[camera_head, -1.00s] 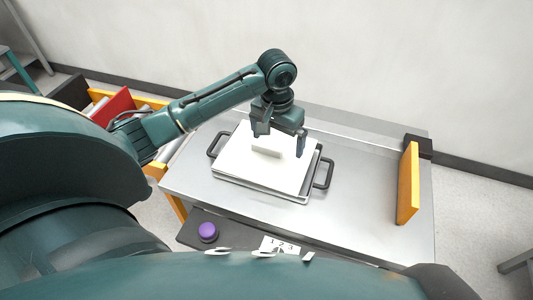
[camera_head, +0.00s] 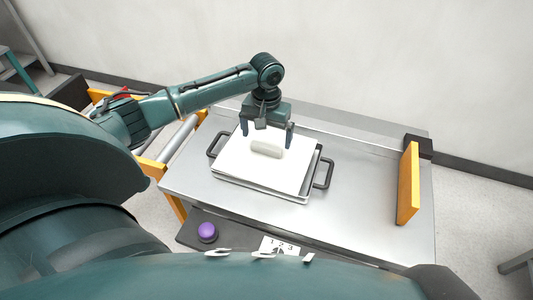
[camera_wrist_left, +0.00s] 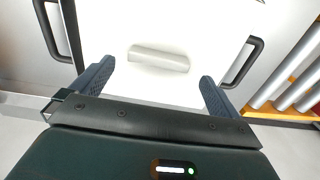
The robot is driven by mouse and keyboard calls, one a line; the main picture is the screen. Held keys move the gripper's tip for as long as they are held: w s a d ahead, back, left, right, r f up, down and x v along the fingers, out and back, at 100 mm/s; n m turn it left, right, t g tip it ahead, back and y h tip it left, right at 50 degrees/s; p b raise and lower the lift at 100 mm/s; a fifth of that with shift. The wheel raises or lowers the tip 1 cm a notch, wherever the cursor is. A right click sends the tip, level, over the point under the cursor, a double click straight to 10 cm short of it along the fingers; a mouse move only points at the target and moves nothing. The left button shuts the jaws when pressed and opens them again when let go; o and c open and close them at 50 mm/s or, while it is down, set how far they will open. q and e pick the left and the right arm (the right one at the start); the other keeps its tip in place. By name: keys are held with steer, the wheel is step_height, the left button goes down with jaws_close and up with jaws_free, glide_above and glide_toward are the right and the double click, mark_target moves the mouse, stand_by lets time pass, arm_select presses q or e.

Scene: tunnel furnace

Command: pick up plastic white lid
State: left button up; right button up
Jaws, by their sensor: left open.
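The white lid (camera_head: 250,170) is a flat square plate lying on a metal tray with dark side handles, on the steel table. A raised whitish grip block (camera_head: 267,149) stands on its top; in the left wrist view the lid (camera_wrist_left: 200,30) fills the upper middle and its grip block (camera_wrist_left: 159,58) lies between and beyond the fingers. My left gripper (camera_head: 267,131) is open and empty, above the lid at its far side, with its two fingers spread on either side of the block. It also shows in the left wrist view (camera_wrist_left: 150,88). My right gripper is not in view.
The metal tray (camera_head: 305,198) has a black handle (camera_head: 324,173) at its right. An orange panel (camera_head: 408,183) stands at the table's right. A purple button (camera_head: 207,232) sits at the front. Rollers with an orange frame (camera_head: 154,168) are at the left. The table right of the tray is clear.

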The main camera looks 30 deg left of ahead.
mark_target(266, 146)
arm_select(q)
step_height(266, 146, down, 4)
steer(key=shift+r, duration=0.1)
steer(key=c, duration=1)
